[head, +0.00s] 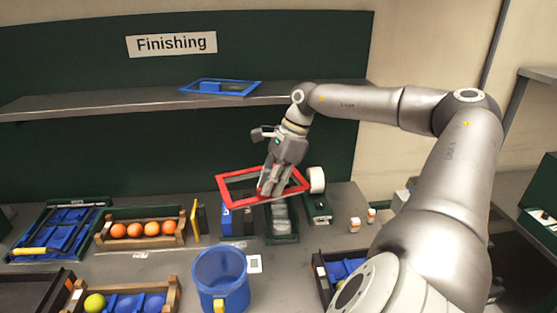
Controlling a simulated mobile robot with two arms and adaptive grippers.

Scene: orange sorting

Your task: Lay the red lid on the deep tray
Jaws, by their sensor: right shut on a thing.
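The red lid (246,203) is a rectangular red frame with a see-through middle. My right gripper (272,188) is shut on it from above and holds it tilted above the back part of the bench. Below it stand a narrow dark green tray (282,238) with pale contents and a dark box with blue on it; the lid hides part of both. I cannot tell for certain which container is the deep tray. My left gripper is not in view.
A blue-framed lid (220,88) lies on the shelf (120,101). A blue bucket (220,275) stands in front. Wooden crates of oranges (110,240) and mixed balls (78,298), and a green tray of blue things (95,215), are at left. A dark box (322,280) is beside my arm.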

